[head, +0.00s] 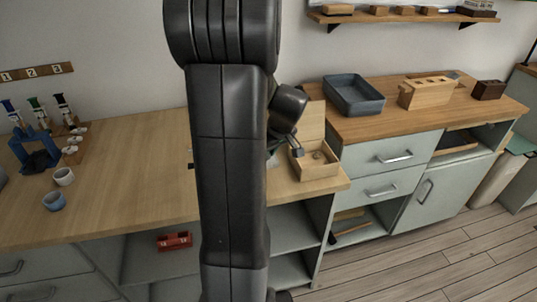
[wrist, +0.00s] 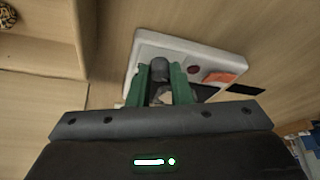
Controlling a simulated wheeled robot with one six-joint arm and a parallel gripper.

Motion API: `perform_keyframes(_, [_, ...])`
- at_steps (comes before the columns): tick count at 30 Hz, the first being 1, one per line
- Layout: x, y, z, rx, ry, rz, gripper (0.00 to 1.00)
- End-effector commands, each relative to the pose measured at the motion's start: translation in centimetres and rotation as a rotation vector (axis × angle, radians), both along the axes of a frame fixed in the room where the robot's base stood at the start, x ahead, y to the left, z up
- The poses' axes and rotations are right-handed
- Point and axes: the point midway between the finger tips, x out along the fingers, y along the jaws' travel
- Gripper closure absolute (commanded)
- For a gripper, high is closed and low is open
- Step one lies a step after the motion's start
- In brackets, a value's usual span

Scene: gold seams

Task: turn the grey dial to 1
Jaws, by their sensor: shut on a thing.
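The grey dial (wrist: 160,71) is a dark, round knob on a pale grey panel (wrist: 200,47) in the wrist view. My gripper (wrist: 161,78) has its two green fingers on either side of the dial and is shut on it. The dial's numbers and pointer cannot be made out. In the head view my own arm covers the panel, the dial and my fingertips.
A dark red round spot (wrist: 194,72) and an orange patch (wrist: 218,78) are on the panel beside the fingers. An open wooden box (head: 316,168) stands close by on the worktop.

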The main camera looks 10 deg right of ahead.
Motion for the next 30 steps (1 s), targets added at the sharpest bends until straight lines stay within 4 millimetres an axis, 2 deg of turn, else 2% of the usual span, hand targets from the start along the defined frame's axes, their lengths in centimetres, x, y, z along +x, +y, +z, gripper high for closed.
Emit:
perform_keyframes(12, [0.0,0.0,0.1,-0.001,0.001,0.007,1.0])
perform_keyframes(13, [0.0,0.0,0.1,-0.001,0.001,0.007,0.78])
perform_keyframes(16, [0.0,0.0,0.0,-0.001,0.001,0.007,0.6])
perform_keyframes(25, [0.0,0.0,0.2,0.0,0.0,0.006,0.6])
perform_keyframes(30, [-0.6,-0.3,1.8,-0.001,-0.003,0.006,0.6])
